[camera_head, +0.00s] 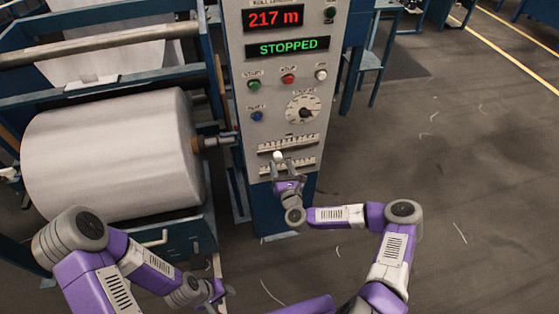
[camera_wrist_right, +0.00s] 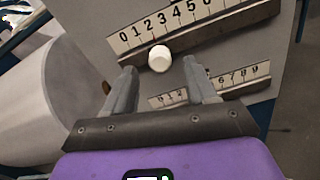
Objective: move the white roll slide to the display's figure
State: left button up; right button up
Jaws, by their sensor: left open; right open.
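The white roll slide is a small white knob (camera_head: 277,155) on the upper numbered scale of the control panel. In the right wrist view the knob (camera_wrist_right: 159,58) sits below the low figures, near 1 to 3; the exact mark is hard to read. The red display (camera_head: 273,18) reads 217 m. My right gripper (camera_head: 286,168) is open just in front of the knob. Its two fingertips (camera_wrist_right: 159,76) stand on either side, with a gap and no visible contact. My left gripper (camera_head: 217,292) is low in the head view, away from the panel, small and partly hidden.
A second numbered scale (camera_head: 288,168) lies below the first. Above are a dial (camera_head: 303,109), several push buttons and a green STOPPED display (camera_head: 288,47). A large white roll (camera_head: 110,155) on the blue loom frame is left of the panel. The floor at right is open.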

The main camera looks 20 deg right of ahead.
jog(key=s, duration=0.4)
jog(key=shift+a, duration=0.1)
dwell(1.1)
